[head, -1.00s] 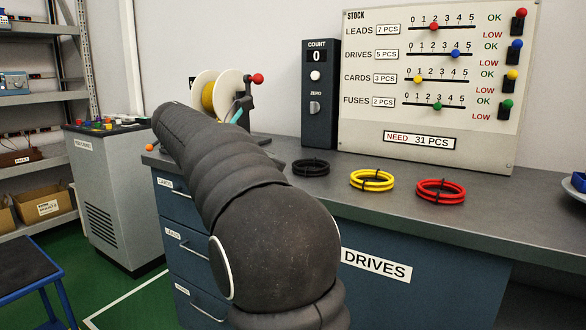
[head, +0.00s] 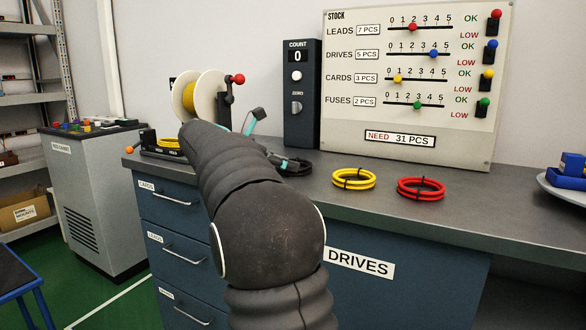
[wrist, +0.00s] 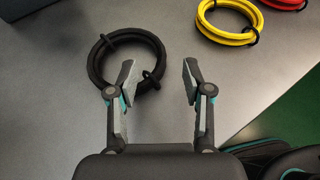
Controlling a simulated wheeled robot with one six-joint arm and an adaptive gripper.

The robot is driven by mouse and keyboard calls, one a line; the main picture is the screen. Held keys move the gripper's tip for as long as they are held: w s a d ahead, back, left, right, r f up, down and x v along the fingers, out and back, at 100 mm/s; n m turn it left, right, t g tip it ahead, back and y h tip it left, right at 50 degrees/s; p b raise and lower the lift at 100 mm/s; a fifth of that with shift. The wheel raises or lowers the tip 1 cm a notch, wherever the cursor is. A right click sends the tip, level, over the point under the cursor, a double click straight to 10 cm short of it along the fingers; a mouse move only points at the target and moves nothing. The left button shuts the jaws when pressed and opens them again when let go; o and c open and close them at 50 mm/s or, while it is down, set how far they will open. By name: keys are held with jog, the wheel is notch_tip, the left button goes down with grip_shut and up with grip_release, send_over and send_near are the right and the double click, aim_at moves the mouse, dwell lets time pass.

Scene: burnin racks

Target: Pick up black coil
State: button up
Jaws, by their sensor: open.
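The black coil (wrist: 97,62) lies flat on the grey bench in the wrist view, left of centre. In the head view, the black coil (head: 302,169) is mostly hidden behind my arm and gripper. My gripper (wrist: 159,80) is open, with nothing held. Its left finger overlaps the right side of the coil in the wrist view, and its right finger is over bare bench. I cannot tell whether the left finger touches the coil.
A yellow coil (head: 355,185) and a red coil (head: 421,195) lie to the right on the bench. A dark counter box (head: 300,110) and the stock board (head: 440,155) stand behind. A spool (head: 207,97) stands left, and a plate with blue parts (head: 562,191) stands right.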

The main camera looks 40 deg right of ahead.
aim_at(302, 168)
jog(key=x, duration=0.4)
jog(key=shift+d+f, duration=0.15)
jog(key=shift+d, duration=0.05)
grip_shut()
